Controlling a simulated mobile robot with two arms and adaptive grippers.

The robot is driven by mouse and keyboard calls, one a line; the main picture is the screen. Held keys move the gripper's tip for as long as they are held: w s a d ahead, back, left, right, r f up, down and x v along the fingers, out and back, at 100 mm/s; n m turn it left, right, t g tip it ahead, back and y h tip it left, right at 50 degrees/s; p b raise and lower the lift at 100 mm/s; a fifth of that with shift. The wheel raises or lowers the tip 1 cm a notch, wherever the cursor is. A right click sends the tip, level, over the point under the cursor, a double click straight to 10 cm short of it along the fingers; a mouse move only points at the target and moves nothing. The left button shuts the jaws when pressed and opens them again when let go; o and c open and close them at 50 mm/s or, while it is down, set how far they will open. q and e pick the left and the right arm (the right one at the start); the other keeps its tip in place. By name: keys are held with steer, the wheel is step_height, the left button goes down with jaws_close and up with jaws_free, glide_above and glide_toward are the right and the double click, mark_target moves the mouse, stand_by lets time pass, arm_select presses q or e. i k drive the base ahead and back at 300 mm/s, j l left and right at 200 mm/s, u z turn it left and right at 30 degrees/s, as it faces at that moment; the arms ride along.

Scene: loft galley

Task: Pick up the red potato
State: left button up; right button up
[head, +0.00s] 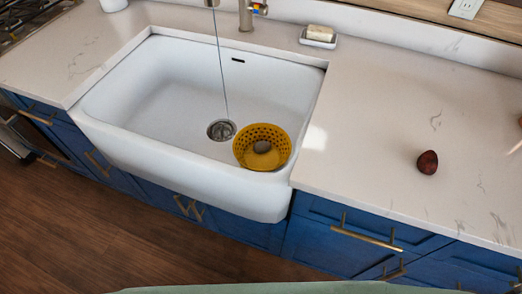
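A dark red potato (427,162) lies on the pale marbled countertop (385,110), to the right of the sink. Nothing touches it from the sides. Neither of my grippers shows in the head view, so I cannot see whether they are open or shut.
A white apron-front sink (170,90) holds a yellow perforated colander (243,148) with a brownish round item (262,146) inside. Water runs from the faucet (247,12) by the drain (221,130). A soap dish (318,40) stands behind. Blue cabinets (330,248) lie below; counter around the potato is clear.

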mark_target(427, 162)
steer(key=z, duration=1.45)
steer(key=u, duration=1.4)
steer(key=k+l+z, duration=0.15)
steer(key=l, duration=0.15)
steer(key=k+l+z, duration=0.1)
steer(key=l, duration=0.25)
steer(key=k+l+z, duration=0.15)
steer(key=l, duration=0.2)
steer(key=k+l+z, duration=0.1)
steer(key=l, duration=0.25)
steer(key=k+l+z, duration=0.15)
steer(key=l, duration=0.25)
